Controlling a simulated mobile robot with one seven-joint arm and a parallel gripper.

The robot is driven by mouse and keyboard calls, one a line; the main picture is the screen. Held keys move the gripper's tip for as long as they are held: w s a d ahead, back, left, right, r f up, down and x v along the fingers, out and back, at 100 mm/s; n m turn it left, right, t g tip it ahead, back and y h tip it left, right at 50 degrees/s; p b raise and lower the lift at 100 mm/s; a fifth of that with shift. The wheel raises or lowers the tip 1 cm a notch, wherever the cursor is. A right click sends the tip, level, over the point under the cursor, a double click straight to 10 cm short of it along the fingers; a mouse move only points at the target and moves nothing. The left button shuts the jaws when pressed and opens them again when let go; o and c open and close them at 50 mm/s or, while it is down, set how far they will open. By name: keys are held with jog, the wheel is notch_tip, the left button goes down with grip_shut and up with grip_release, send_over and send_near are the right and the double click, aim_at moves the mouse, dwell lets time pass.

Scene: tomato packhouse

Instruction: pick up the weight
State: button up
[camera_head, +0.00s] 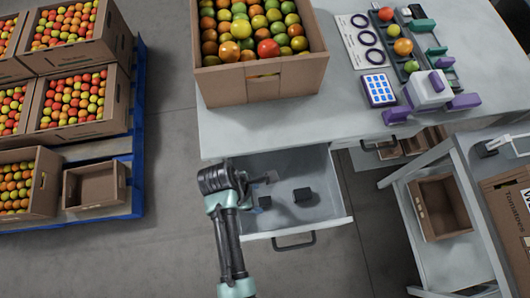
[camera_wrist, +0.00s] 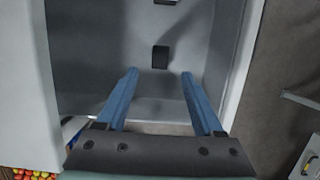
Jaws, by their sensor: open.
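An open grey drawer (camera_head: 325,212) under the bench holds small dark blocks. One black block (camera_head: 302,194) lies on its floor right of my gripper (camera_head: 268,188). A second small dark shape (camera_head: 265,201) is close by my gripper, partly hard to make out. In the wrist view, a black block (camera_wrist: 160,57) lies just beyond and between the blue fingertips of my gripper (camera_wrist: 160,73), and another dark piece (camera_wrist: 165,2) is cut off at the top edge. I cannot tell which is the weight. My gripper is open and empty, over the drawer's left part.
The drawer walls (camera_wrist: 230,65) rise on both sides of my fingers. A crate of tomatoes (camera_head: 262,82) and a white scale-like device (camera_head: 428,90) stand on the bench above. A cart (camera_head: 440,245) stands at right. Stacked tomato crates (camera_head: 75,100) stand on a blue pallet at left.

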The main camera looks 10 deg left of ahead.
aim_at(265, 201)
jog(key=shift+d+b+x, duration=0.15)
jog(key=shift+b+x, duration=0.1)
jog(key=shift+x, duration=1.3)
jog(key=shift+d+b+x, duration=0.1)
jog(key=shift+b+x, duration=0.15)
jog(key=shift+x, duration=1.3)
jog(key=shift+r, duration=0.1)
jog(key=shift+c, duration=0.3)
jog(key=shift+w, duration=0.1)
grip_shut()
